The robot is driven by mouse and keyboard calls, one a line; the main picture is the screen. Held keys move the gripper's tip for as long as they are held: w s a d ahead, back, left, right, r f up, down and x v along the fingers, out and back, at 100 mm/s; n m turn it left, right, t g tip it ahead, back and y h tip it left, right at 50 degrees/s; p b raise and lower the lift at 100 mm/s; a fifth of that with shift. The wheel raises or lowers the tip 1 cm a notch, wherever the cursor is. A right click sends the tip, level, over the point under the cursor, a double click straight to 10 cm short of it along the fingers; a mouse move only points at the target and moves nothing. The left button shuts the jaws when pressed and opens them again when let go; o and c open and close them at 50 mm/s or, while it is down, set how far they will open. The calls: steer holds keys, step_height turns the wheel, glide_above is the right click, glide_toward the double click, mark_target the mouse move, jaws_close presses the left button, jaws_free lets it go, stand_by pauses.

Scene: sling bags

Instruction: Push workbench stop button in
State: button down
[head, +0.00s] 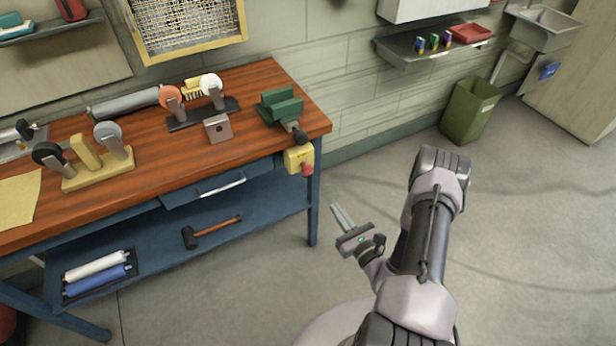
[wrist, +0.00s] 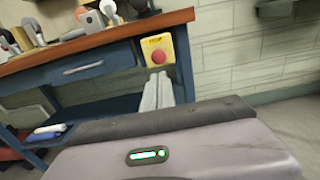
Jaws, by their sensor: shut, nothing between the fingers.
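The red stop button (head: 307,169) sits on a yellow box (head: 298,158) fixed at the right front corner of the workbench (head: 205,125). In the wrist view the red button (wrist: 158,56) faces me on the yellow box (wrist: 153,40), with dark lettering above it. My gripper (head: 335,207) is shut and empty, below and to the right of the button in the head view. In the wrist view its fingers (wrist: 163,80) point toward the box, just below the button in the picture. A gap lies between the fingertips and the button.
A green vise (head: 281,106) stands on the bench above the box. A blue drawer (head: 222,187) with a handle is at the bench front. A hammer (head: 212,232) lies on the lower shelf. A green bin (head: 468,110) stands by the wall; the floor right of the bench is clear.

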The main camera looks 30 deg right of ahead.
mark_target(309, 172)
steer(key=w+b, duration=0.1)
steer(key=w, duration=0.3)
steer(key=w+b, duration=0.1)
steer(key=w, duration=0.4)
steer(key=w+a+b, duration=0.1)
steer(key=w+b, duration=0.1)
steer(key=w, duration=0.2)
steer(key=shift+w, duration=0.15)
steer(key=shift+w+d, duration=0.1)
steer(key=shift+w, duration=0.35)
